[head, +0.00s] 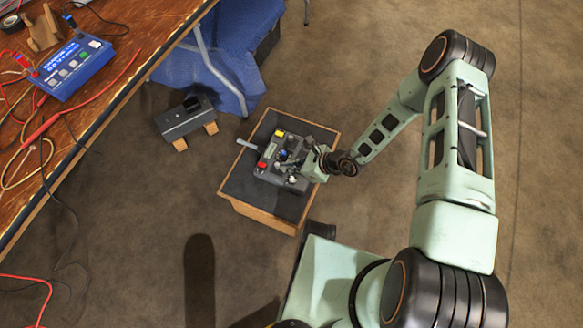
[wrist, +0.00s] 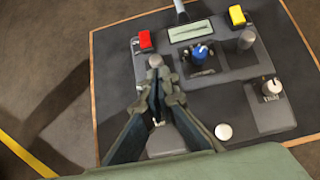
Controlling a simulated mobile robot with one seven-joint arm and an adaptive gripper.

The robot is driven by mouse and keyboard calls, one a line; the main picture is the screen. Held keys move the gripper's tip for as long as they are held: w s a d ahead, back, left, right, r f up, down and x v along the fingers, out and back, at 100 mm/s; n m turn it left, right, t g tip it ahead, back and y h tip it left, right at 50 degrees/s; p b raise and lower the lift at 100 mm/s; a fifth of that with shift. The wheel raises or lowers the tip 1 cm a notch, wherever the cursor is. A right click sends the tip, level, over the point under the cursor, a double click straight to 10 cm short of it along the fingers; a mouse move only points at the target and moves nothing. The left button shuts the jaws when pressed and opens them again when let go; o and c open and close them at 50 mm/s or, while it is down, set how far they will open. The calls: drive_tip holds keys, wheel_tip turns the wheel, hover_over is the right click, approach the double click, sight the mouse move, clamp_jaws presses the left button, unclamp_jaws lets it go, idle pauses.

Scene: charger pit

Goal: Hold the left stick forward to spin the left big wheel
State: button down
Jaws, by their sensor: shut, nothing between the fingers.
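The dark grey control box (head: 287,178) lies on a dark-topped wooden crate (head: 240,193) in the head view. In the wrist view the control box (wrist: 222,62) carries a red button, a yellow button, a small display and a blue knob (wrist: 201,54). A dark right stick (wrist: 246,40) stands at its right. My gripper (wrist: 157,82) is shut and empty over the box's left side, below the red button. A grey piece just beyond the fingertips may be the left stick; my fingers mostly hide it, and I cannot tell whether they touch it. I cannot make out a big wheel.
A grey box (head: 184,121) on wooden feet stands on the floor left of the crate. A wooden table (head: 140,45) with cables and a blue device (head: 73,66) is at the upper left. A blue cloth (head: 222,55) hangs beside it.

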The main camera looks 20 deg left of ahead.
drive_tip(key=shift+a+r+h+p, duration=0.45)
drive_tip(key=shift+h+p, duration=0.15)
drive_tip(key=shift+p, duration=0.45)
drive_tip(key=shift+w+a, duration=0.15)
drive_tip(key=shift+a, duration=0.8)
drive_tip(key=shift+r, duration=0.15)
idle(0.5)
drive_tip(key=shift+r+p, duration=0.3)
drive_tip(key=shift+r, duration=0.4)
